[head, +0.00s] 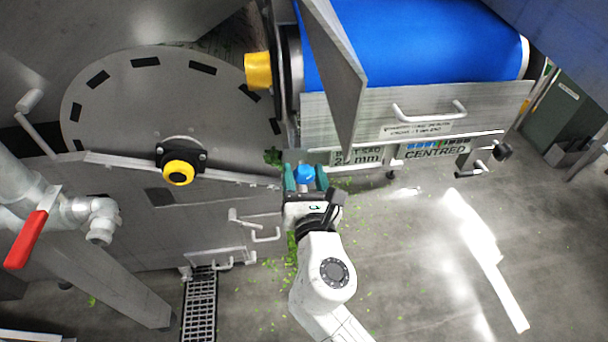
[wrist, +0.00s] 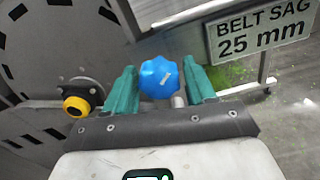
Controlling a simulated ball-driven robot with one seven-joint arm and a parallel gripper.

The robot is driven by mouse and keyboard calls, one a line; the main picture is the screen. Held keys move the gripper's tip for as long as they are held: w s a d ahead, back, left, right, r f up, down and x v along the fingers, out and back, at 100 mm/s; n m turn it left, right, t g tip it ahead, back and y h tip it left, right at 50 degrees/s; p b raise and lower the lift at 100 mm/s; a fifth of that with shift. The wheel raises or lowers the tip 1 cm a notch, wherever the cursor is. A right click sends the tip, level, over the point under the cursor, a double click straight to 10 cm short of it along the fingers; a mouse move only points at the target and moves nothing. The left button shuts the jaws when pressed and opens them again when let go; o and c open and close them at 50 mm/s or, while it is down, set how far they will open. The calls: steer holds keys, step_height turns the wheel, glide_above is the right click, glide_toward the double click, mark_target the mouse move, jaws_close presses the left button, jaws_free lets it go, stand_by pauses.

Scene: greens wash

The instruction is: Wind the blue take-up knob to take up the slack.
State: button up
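The blue take-up knob (head: 305,172) is a small lobed knob below the left end of the blue belt. In the wrist view the knob (wrist: 160,78) sits between my two green fingertips, with a short metal stem showing below it on the right. My gripper (head: 305,178) reaches up to it from below, one finger on each side. In the wrist view my gripper (wrist: 160,80) has its fingers apart, with what looks like a narrow gap beside the knob; contact is not clear. A sign (wrist: 262,30) reads "BELT SAG 25 mm".
The blue belt (head: 420,40) runs above a metal side panel with a handle. A "CENTRED" display (head: 437,152) hangs right of the knob. A large drum with a yellow hub (head: 179,172) stands left. A red-handled valve (head: 33,226) is further left. Floor to the right is mostly clear.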

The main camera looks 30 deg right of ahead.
steer(key=c, duration=0.7)
steer(key=shift+m, duration=0.5)
steer(key=shift+c, duration=0.2)
steer(key=m+b, duration=0.1)
steer(key=m, duration=0.3)
steer(key=shift+a+f+m+b, duration=0.1)
steer(key=shift+m+b, duration=0.25)
steer(key=shift+m, duration=0.05)
steer(key=m+b, duration=0.2)
steer(key=m, duration=0.4)
steer(key=m+b, duration=0.2)
steer(key=m, duration=0.2)
steer(key=shift+a, duration=0.1)
steer(key=m+b, duration=0.2)
steer(key=m, duration=0.1)
steer(key=shift+m, duration=0.3)
steer(key=m+b, duration=0.2)
steer(key=m, duration=0.2)
steer(key=shift+r+b, duration=0.2)
steer(key=shift+b, duration=0.1)
steer(key=shift+r+m+b, duration=0.1)
steer(key=shift+m+b, duration=0.45)
steer(key=shift+m, duration=0.65)
